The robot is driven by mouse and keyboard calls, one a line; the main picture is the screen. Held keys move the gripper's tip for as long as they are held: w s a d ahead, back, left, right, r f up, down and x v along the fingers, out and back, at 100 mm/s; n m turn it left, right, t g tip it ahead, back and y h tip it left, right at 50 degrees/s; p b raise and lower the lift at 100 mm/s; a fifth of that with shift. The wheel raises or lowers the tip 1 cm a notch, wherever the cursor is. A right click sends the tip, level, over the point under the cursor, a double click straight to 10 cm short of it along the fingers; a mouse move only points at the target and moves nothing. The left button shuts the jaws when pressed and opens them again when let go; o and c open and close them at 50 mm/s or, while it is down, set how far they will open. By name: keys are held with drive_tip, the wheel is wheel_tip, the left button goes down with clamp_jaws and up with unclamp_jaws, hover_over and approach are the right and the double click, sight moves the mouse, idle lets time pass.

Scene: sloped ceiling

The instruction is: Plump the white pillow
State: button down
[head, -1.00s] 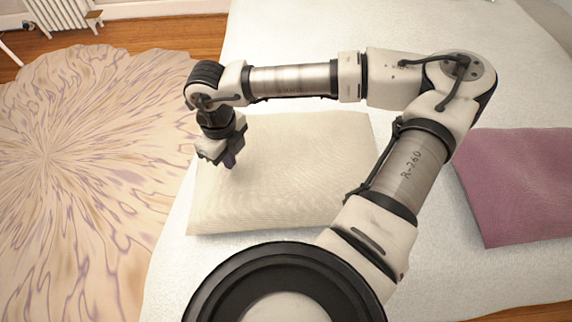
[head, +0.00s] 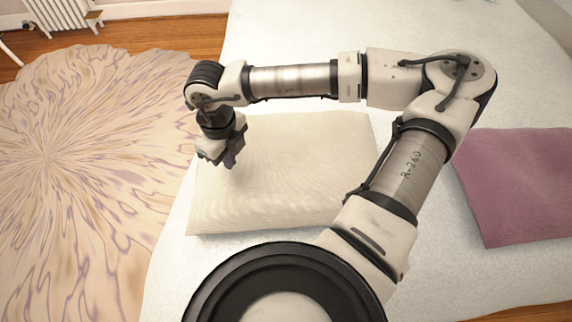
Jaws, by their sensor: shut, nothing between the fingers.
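The white pillow (head: 290,175) lies flat on the bed, cream-white with a fine ribbed texture. My arm passes over its far edge and its right side and hides parts of it. My gripper (head: 230,163) points down over the pillow's left part, near its left edge. The gripper is shut with nothing in it. I cannot tell whether its fingertips touch the pillow or hover just above it.
The bed (head: 300,40) has a pale cover. A mauve pillow (head: 520,185) lies to the right, beyond my arm. A patterned round rug (head: 80,170) covers the wooden floor at left. A white radiator (head: 62,14) stands at the far left.

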drive_tip(key=shift+f, duration=0.15)
drive_tip(key=shift+f+b, duration=0.35)
drive_tip(key=shift+b, duration=0.2)
drive_tip(key=shift+f+b, duration=0.9)
drive_tip(key=shift+b, duration=0.25)
drive_tip(key=shift+r, duration=0.15)
drive_tip(key=shift+r+p, duration=0.65)
drive_tip(key=shift+r, duration=0.65)
drive_tip(key=shift+f+b, duration=1.45)
drive_tip(key=shift+b, duration=0.2)
drive_tip(key=shift+r, duration=0.1)
